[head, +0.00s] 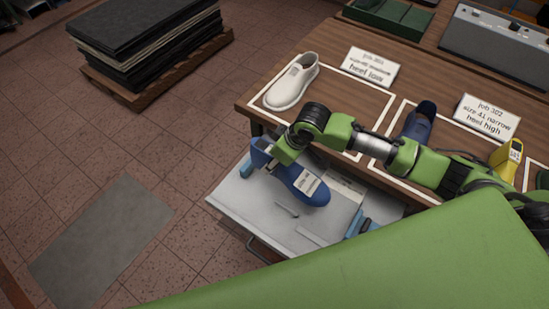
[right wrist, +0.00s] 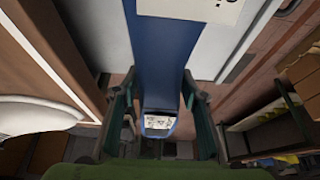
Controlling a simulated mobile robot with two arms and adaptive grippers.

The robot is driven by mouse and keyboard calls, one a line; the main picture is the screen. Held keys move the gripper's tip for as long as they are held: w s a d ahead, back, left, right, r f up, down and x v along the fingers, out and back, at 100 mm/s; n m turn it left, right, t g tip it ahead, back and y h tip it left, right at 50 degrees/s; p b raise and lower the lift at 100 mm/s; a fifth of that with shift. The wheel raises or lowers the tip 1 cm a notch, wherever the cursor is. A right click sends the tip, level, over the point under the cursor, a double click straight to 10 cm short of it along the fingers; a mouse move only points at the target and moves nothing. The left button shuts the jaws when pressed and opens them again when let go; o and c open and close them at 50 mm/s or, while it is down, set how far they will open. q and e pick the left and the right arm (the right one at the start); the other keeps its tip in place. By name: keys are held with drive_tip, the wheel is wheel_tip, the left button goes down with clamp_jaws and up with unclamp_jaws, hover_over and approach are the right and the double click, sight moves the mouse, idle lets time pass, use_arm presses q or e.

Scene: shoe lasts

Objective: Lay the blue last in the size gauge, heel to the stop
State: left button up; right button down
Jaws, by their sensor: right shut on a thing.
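The blue last (head: 298,180) has a pale label on its upper side and hangs above an open drawer, toe toward the lower right. My right gripper (head: 276,163) is shut on it near its raised heel end. In the right wrist view the blue last (right wrist: 158,62) lies between the two dark fingers (right wrist: 159,100), with a small printed label at its near end. I cannot make out the size gauge or its stop for certain; light-blue parts (head: 247,170) show in the drawer beside the last. My left gripper is not in view.
The open grey drawer (head: 245,208) holds a few small tools. Dark sheets (head: 145,35) are stacked on the floor.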

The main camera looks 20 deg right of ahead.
drive_tip(key=shift+w+f+b, duration=0.1)
drive_tip(key=shift+f+b, duration=1.05)
drive_tip(key=shift+b, duration=0.25)
drive_tip(key=shift+f, duration=0.15)
drive_tip(key=shift+f+b, duration=1.05)
drive_tip(key=shift+f, duration=2)
drive_tip(key=shift+f, duration=0.15)
drive_tip(key=c, duration=1.2)
unclamp_jaws()
drive_tip(key=shift+f, duration=0.1)
